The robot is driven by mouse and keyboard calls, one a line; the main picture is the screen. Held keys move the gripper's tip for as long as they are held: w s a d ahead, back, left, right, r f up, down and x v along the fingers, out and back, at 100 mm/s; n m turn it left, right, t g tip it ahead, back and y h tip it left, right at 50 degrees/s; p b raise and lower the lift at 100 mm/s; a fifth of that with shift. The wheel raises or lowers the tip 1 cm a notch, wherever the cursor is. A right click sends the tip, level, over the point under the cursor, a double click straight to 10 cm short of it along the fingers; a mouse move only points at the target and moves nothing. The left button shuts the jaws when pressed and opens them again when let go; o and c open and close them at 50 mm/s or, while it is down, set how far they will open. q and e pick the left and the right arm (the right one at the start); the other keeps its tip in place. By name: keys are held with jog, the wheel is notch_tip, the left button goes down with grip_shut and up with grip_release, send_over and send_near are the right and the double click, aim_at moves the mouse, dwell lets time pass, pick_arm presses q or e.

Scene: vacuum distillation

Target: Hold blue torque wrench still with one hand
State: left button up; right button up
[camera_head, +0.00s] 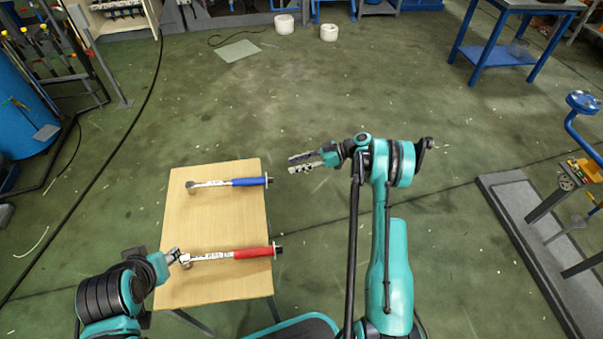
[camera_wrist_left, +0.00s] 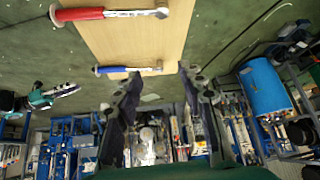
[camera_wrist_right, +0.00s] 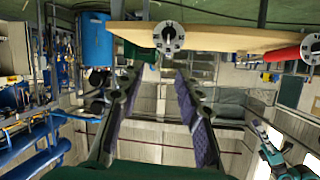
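The blue-handled torque wrench (camera_head: 229,183) lies on the wooden table (camera_head: 190,219), its handle end just past the right edge. It also shows in the left wrist view (camera_wrist_left: 128,69), and its round end (camera_wrist_right: 168,36) faces the right wrist camera. My right gripper (camera_head: 290,164) is open and empty, pointing left, a little right of that handle end and apart from it. My left gripper (camera_head: 178,257) is at the table's left edge, overlapping the red wrench's head in the head view. The left wrist view shows its fingers (camera_wrist_left: 158,78) open and empty.
A red-handled torque wrench (camera_head: 231,254) lies nearer on the same table, its handle end past the right edge. It also shows in the left wrist view (camera_wrist_left: 110,13). The floor behind the table is mostly clear. A grey platform (camera_head: 529,246) stands at the right.

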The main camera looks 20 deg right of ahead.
pick_arm(q)
jog(key=shift+o, duration=1.8)
jog(key=w+r+n+g, duration=0.1)
jog(key=w+r+n, duration=0.35)
jog(key=w, duration=0.45)
jog(key=n+g, duration=0.5)
jog(key=n, duration=1.3)
send_over(189, 185)
jog(key=f, duration=2.1)
jog(key=shift+s+f, duration=0.2)
jog(key=shift+f, duration=0.1)
jog(key=shift+n, duration=0.25)
jog(key=shift+w+f, duration=0.2)
jog(key=shift+f, duration=3.8)
pick_arm(e)
jog(key=shift+n+y, duration=0.6)
jog(key=shift+n, duration=0.2)
jog(key=shift+s+d+f, duration=0.2)
jog(key=shift+s+f, duration=0.05)
jog(key=shift+f, duration=0.4)
jog(key=shift+s+d+f, duration=0.2)
jog(key=shift+s+f, duration=0.05)
jog(key=shift+f, duration=0.45)
jog(key=shift+s+d+f, duration=0.2)
jog(key=shift+s+f, duration=0.05)
jog(key=shift+f, duration=0.4)
